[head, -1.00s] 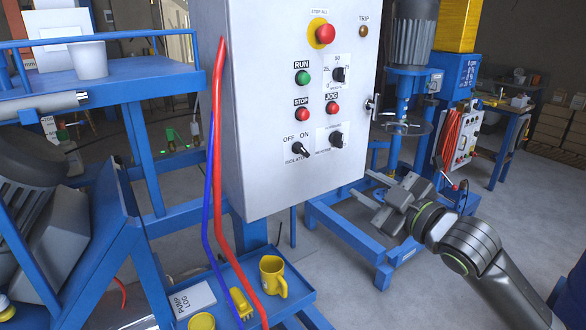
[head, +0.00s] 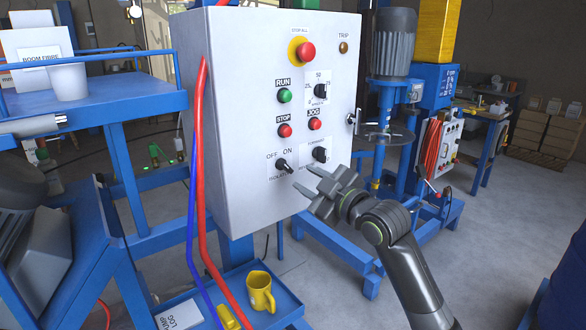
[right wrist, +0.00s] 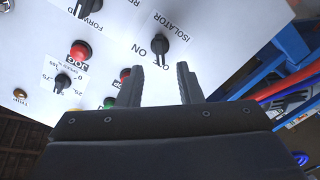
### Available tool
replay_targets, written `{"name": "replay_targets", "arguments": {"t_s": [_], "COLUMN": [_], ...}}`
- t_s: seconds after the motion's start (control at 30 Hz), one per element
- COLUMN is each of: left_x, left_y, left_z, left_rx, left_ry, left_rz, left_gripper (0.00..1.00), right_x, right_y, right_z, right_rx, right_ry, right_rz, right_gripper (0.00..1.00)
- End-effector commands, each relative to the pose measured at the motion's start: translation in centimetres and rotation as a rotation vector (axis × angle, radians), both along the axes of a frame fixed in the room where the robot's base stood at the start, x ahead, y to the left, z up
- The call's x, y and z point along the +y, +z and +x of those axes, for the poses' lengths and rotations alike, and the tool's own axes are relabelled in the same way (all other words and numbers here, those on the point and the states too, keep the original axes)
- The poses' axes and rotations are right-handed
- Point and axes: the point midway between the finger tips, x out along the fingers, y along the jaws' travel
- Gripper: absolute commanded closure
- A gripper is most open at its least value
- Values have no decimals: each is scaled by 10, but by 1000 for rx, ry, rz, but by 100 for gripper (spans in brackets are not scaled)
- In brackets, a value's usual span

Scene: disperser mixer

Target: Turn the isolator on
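The isolator knob (head: 284,166) is a black rotary switch at the lower left of the panel on a grey control cabinet (head: 240,110). OFF and ON are printed above it. In the right wrist view the isolator knob (right wrist: 160,48) has its handle lined up toward OFF, whose label is partly covered. My right gripper (head: 305,178) is open and empty in front of the panel, just right of and slightly below the knob. In the right wrist view its open fingers (right wrist: 160,68) are spread to either side of the knob's line, apparently short of it. My left gripper is not in view.
Other controls sit close by: a black knob (head: 320,154), the red STOP button (head: 284,130), the red JOG button (head: 315,124) and the green RUN button (head: 284,96). A red hose (head: 199,190) runs along the cabinet's left edge. A yellow mug (head: 260,291) stands below.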

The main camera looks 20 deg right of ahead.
Motion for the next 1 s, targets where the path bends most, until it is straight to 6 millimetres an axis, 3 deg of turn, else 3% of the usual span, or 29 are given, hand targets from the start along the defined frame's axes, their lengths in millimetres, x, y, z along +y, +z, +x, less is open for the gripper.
{"name": "replay_targets", "arguments": {"t_s": [0.33,0.8,1.0], "left_x": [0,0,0], "left_y": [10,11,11], "left_z": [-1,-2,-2], "left_rx": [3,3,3], "left_ry": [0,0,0], "left_rz": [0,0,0], "left_gripper": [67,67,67], "right_x": [17,20,20], "right_y": [1,0,0], "right_z": [46,56,56], "right_rx": [1,0,0], "right_ry": [0,0,0], "right_rz": [2,0,0], "right_gripper": [67,67,92]}}
